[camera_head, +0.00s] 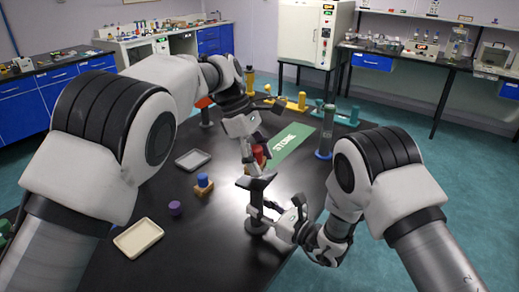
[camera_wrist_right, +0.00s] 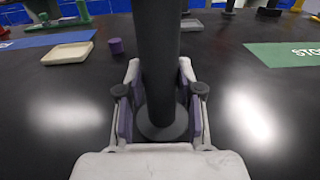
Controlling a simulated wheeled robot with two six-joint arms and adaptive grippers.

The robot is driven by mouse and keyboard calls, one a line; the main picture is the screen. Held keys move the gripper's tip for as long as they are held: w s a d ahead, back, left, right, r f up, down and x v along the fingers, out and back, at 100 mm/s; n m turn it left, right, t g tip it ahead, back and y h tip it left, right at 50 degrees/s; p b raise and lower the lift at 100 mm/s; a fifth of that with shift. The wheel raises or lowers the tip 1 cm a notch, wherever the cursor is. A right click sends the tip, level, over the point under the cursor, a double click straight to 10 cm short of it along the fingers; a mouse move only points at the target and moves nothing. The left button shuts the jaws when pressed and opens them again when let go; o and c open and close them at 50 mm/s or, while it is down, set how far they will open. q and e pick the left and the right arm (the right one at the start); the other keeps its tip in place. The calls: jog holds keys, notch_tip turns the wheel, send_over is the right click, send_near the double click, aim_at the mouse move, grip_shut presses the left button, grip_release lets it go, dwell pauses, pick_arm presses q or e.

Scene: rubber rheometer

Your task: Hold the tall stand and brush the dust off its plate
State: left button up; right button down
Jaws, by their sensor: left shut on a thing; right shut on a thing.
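The tall stand (camera_head: 257,204) is dark, with a round base on the black table and a flat plate (camera_head: 255,182) on top. My right gripper (camera_head: 262,208) is shut around its post, low down. In the right wrist view the post (camera_wrist_right: 160,60) stands upright between the purple-padded fingers, its round base (camera_wrist_right: 163,126) just beyond. My left gripper (camera_head: 249,150) is above the plate, fingers pointing down, shut on what appears to be the brush (camera_head: 251,168). The brush is small and mostly hidden, and I cannot tell whether it touches the plate. Dust cannot be made out.
A cream tray (camera_head: 138,238), purple cylinder (camera_head: 175,208), blue-topped wooden block (camera_head: 204,184) and grey tray (camera_head: 193,159) lie left of the stand. A red piece (camera_head: 259,153) and a green mat (camera_head: 290,144) are behind. A blue-based column (camera_head: 325,145) stands right.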

aim_at(260, 148)
pick_arm(q)
jog(key=f, duration=0.2)
jog(key=shift+w+d+f, duration=0.15)
jog(key=shift+w+f, duration=0.05)
jog(key=shift+f, duration=0.2)
jog(key=shift+c, duration=0.5)
jog(key=shift+w+d, duration=0.45)
jog(key=shift+w, duration=0.3)
jog(key=shift+w+d, duration=0.45)
jog(key=shift+w, duration=0.3)
jog(key=shift+s+a, duration=0.55)
jog(key=shift+s, duration=0.4)
jog(key=shift+s+a, duration=0.5)
jog(key=shift+s, duration=0.4)
notch_tip(260, 148, up, 2)
jog(key=shift+w+r, duration=0.15)
jog(key=shift+r, duration=3)
pick_arm(e)
jog(key=c, duration=0.7)
grip_release()
